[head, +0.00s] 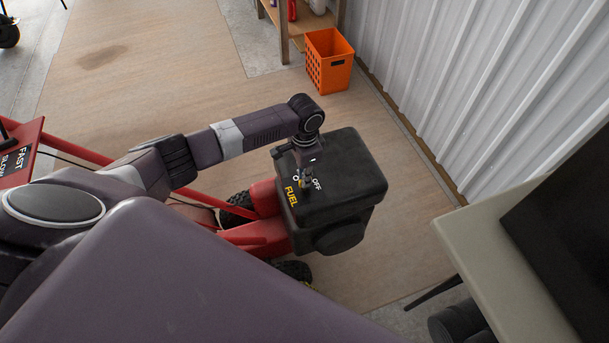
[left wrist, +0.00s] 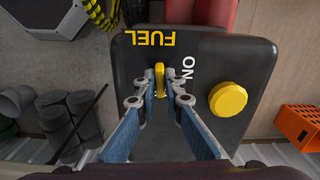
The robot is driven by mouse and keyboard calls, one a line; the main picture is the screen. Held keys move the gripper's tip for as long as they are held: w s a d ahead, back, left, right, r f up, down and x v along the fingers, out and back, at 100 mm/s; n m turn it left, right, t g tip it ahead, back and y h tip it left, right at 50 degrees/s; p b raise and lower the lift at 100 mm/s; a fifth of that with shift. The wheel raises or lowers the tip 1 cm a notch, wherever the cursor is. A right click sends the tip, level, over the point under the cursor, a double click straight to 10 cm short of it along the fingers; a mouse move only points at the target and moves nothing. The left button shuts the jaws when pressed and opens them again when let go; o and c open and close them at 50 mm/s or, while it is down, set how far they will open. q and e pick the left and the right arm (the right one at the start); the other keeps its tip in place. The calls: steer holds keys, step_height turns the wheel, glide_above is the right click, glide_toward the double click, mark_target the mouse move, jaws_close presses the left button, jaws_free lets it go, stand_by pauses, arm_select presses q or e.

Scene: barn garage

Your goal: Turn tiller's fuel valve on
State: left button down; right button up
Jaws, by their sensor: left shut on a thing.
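The tiller is red, with a black engine box (head: 345,180) lettered FUEL and OFF on top in the head view. Its small yellow fuel valve handle (left wrist: 160,80) shows in the left wrist view, beside the ON mark and near the FUEL lettering. My left gripper (left wrist: 161,84) is shut on this handle, with a finger on each side. In the head view my left gripper (head: 306,180) reaches down onto the box top and mostly hides the handle. The OFF mark does not show in the left wrist view. My right gripper is in no view.
A round yellow cap (left wrist: 228,98) sits on the box beside the valve. An orange crate (head: 329,62) stands by a wooden shelf (head: 283,35) near the corrugated wall (head: 470,80). A pale table (head: 480,235) is at the right. The floor beyond the tiller is open.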

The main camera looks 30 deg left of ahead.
arm_select(q)
steer(key=n+p, duration=0.4)
steer(key=shift+r, duration=0.25)
steer(key=n+p, duration=0.4)
steer(key=n, duration=0.1)
steer(key=shift+a, duration=0.1)
steer(key=n+p, duration=0.2)
steer(key=n, duration=0.2)
steer(key=shift+f, duration=0.1)
steer(key=shift+w+a+n+p, duration=0.15)
steer(key=shift+n+p, duration=0.8)
steer(key=shift+n, duration=1.05)
steer(key=shift+a, duration=0.1)
